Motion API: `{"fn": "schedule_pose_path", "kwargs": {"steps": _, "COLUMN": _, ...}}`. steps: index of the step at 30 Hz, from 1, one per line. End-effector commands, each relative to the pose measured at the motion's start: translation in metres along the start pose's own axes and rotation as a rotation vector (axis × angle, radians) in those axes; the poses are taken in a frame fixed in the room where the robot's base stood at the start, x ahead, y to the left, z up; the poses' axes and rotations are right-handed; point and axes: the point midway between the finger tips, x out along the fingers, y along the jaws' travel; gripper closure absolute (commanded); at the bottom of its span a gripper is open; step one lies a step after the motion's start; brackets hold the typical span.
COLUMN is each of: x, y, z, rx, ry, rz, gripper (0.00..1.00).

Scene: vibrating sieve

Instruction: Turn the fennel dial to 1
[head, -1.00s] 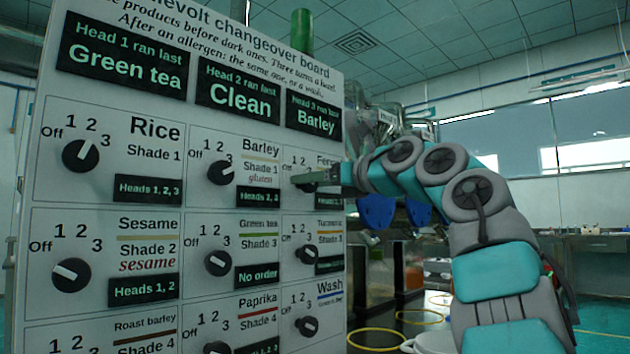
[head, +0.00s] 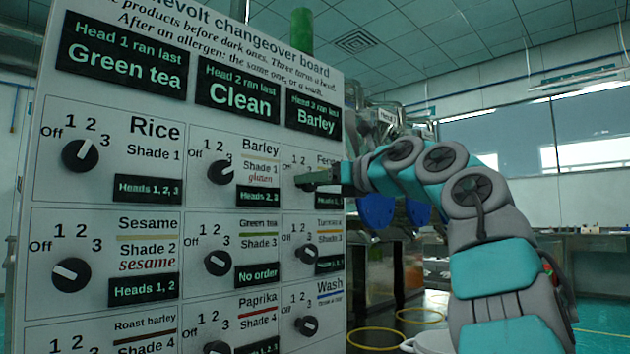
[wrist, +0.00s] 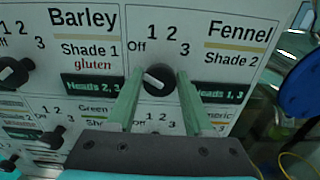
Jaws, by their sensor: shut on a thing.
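The fennel dial (wrist: 157,80) is a round black knob with a white pointer mark, under the numbers 1, 2, 3 and the word Off. Its mark slants toward the upper left, on the Off side. My gripper (wrist: 159,76) has its two green fingers on either side of this knob, shut on it. In the head view my gripper (head: 318,177) reaches the board from the right and covers most of the fennel dial and part of its label.
The changeover board (head: 185,197) carries several other dials close by. The barley dial (head: 221,172) is to the left, the turmeric dial (head: 306,253) just below. Blue parts (head: 377,211) of machinery hang behind, right of the board's edge.

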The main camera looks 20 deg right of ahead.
Motion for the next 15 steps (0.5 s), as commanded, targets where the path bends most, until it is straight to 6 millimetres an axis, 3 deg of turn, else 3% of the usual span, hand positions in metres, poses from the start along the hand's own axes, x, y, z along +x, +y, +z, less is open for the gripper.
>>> {"fn": "schedule_pose_path", "kwargs": {"steps": 15, "x": 0.0001, "y": -0.0016, "z": 0.0032, "rx": 0.255, "ry": -0.001, "rz": -0.001, "gripper": 1.0}}
